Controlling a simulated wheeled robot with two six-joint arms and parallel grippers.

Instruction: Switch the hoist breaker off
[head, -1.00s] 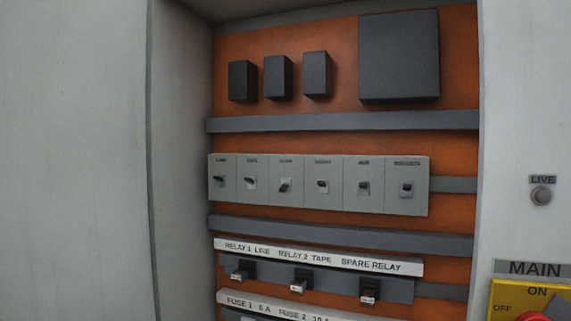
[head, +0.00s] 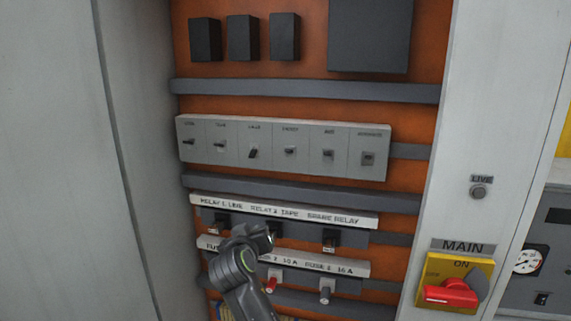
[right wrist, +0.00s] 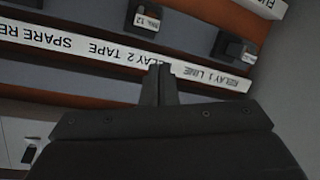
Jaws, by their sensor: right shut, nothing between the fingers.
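A grey row of several breakers (head: 283,148) runs across the orange back panel in the head view, each with a small dark toggle. The labels above them are too small to read surely, so I cannot tell which is the hoist breaker. Part of the row, with one toggle, also shows at the lower left of the right wrist view (right wrist: 14,140). My right gripper (right wrist: 159,72) is shut and empty, its fingers in front of the relay label strip. In the head view my arm rises below the breaker row, over the relays and fuses. My left gripper is not in view.
The relay label strip (head: 284,212) and fuse strip (head: 340,266) lie below the breakers. Grey rails (head: 300,90) cross the panel. Cabinet walls stand at both sides. A red MAIN switch (head: 450,293) and LIVE lamp (head: 478,192) are at the right.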

